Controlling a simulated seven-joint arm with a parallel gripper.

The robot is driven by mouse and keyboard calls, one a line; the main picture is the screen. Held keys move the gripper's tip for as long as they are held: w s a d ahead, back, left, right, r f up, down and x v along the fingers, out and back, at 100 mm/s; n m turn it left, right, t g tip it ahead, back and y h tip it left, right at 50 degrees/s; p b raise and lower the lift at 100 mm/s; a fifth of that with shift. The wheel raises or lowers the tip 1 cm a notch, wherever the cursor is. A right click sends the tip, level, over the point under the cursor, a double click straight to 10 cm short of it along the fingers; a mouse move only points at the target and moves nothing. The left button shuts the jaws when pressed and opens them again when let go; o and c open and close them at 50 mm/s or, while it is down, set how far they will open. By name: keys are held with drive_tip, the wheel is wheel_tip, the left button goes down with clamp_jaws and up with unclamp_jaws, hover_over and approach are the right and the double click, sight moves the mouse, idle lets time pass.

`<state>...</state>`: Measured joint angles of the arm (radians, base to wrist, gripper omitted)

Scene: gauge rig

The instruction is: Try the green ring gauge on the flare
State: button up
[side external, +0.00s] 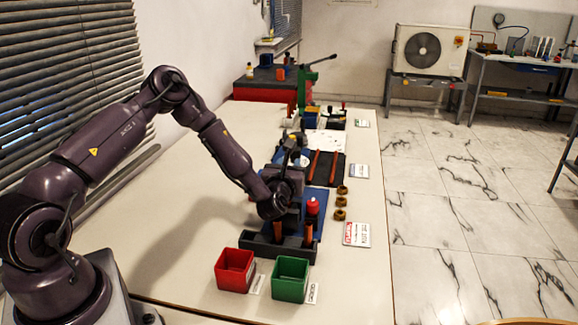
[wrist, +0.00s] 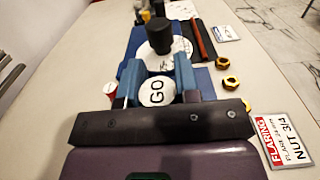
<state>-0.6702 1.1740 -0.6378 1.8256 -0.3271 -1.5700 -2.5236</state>
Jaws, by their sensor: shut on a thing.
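My gripper (wrist: 155,88) is shut on a gauge (wrist: 157,97) with a round white face marked GO, between its two blue fingers. No green shows on the gauge in the wrist view, and in the side view my gripper (side external: 283,198) hides it. Below my gripper, a copper-coloured tube (side external: 278,230) stands upright at a dark block (side external: 262,247). I cannot see whether the gauge touches the tube or its flare. Some red (wrist: 111,88) shows left of my fingers in the wrist view.
A red bin (side external: 235,269) and a green bin (side external: 290,279) stand at the near end of the bench. Several brass nuts (side external: 340,202) and a flaring nut card (side external: 357,235) lie to the right. A black knob (wrist: 181,38) stands beyond my fingers. The bench's left side is clear.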

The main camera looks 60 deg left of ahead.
drive_tip(key=shift+f, duration=0.95)
idle(0.4)
drive_tip(key=shift+r, duration=0.1)
idle(1.1)
drive_tip(key=shift+r, duration=2.9)
drive_tip(key=shift+d, duration=0.1)
